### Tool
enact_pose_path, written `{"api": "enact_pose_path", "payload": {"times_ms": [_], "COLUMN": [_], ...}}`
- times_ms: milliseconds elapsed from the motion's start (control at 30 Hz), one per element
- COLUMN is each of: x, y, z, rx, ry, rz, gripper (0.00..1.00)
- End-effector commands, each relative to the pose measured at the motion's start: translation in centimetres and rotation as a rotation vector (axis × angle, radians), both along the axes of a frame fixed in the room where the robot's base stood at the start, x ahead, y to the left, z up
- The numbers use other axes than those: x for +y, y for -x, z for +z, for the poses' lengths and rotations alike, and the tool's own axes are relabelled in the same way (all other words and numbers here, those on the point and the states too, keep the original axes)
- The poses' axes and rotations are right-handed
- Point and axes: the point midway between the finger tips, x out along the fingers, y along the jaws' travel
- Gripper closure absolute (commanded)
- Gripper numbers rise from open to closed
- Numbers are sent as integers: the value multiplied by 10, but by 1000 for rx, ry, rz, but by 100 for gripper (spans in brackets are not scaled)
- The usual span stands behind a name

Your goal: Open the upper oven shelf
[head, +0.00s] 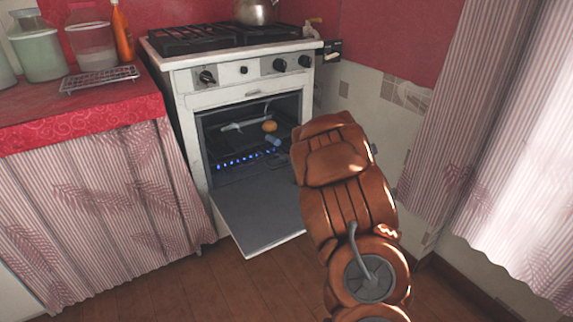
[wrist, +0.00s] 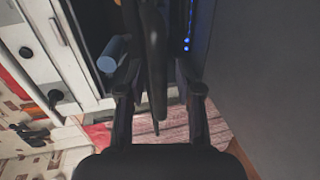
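The oven (head: 240,95) is white, and its door (head: 262,210) hangs folded down and open. Inside is a dark upper shelf (head: 235,140) bearing a round orange-brown thing (head: 269,126) and a small blue cylinder (head: 273,140). In the wrist view the shelf (wrist: 157,60) shows nearly edge-on as a dark strip, with the blue cylinder (wrist: 113,53) to its left. My gripper (wrist: 160,92) is open, its two fingers on either side of the strip with gaps visible. My arm hides the gripper in the head view.
Blue flames (head: 240,160) burn below the shelf. A kettle (head: 256,11) stands on the stove top. At left, a red-clothed counter (head: 90,108) holds jars, a bottle and a wire rack (head: 98,78). The wooden floor (head: 165,280) in front is clear.

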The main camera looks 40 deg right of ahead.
Motion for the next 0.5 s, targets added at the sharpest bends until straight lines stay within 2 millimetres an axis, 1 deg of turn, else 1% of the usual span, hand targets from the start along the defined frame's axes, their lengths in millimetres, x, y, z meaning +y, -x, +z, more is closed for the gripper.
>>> {"api": "enact_pose_path", "payload": {"times_ms": [333,500], "x": [0,1], "y": [1,11], "z": [1,3], "rx": [-1,-1], "ry": [1,2], "rz": [1,0], "gripper": [59,59]}}
